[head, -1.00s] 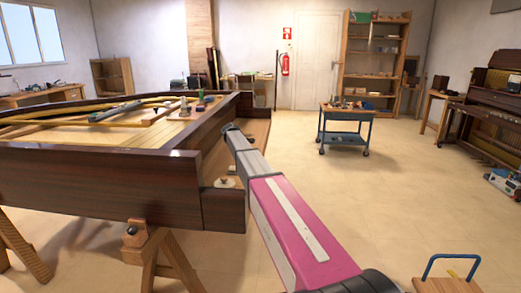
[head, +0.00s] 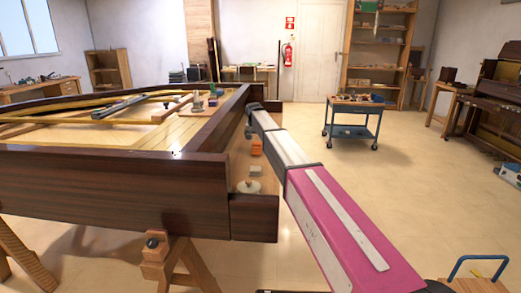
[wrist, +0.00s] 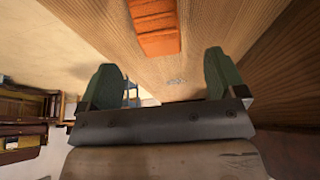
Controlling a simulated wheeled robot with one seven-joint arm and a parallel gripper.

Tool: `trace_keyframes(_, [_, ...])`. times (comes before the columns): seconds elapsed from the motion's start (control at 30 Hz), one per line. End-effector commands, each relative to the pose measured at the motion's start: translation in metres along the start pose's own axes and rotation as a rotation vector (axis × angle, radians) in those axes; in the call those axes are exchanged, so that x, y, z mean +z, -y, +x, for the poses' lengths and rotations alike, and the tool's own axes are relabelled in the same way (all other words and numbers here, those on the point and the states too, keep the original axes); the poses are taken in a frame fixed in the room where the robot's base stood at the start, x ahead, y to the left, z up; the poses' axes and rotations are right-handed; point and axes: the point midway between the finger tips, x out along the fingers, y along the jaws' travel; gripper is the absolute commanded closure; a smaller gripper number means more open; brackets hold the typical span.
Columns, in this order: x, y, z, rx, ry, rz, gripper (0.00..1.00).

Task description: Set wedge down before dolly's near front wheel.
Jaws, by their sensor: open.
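An orange ribbed block (head: 256,146), which looks like the wedge, lies on the wooden ledge at the piano's near right corner. In the wrist view the orange block (wrist: 155,28) is at the top centre, beyond the fingertips and apart from them. My gripper (wrist: 159,78) is open and empty, its two green fingers spread. In the head view my arm reaches over the ledge, and its dark end is beyond the block; the fingers are not clear there. The dolly (head: 466,284), with a blue handle, is cut off at the bottom right; its wheels are out of frame.
The piano's dark case (head: 115,190) rests on wooden trestles (head: 158,262) at left. A blue tool cart (head: 352,120) stands behind. The floor between cart and dolly is clear.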

Motion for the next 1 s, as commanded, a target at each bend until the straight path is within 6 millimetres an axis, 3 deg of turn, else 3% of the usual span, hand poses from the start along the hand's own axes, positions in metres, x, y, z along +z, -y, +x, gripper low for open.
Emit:
trace_keyframes(0.2, [-0.001, 0.0, 0.033, 0.001, 0.0, -0.002, 0.11])
trace_keyframes(0.47, [-0.002, -0.002, 0.05, 0.001, -0.001, -0.002, 0.11])
trace_keyframes(0.7, [-0.003, -0.004, 0.084, 0.001, -0.001, -0.003, 0.11])
trace_keyframes(1.0, [-0.003, -0.005, 0.091, 0.001, -0.002, -0.003, 0.11])
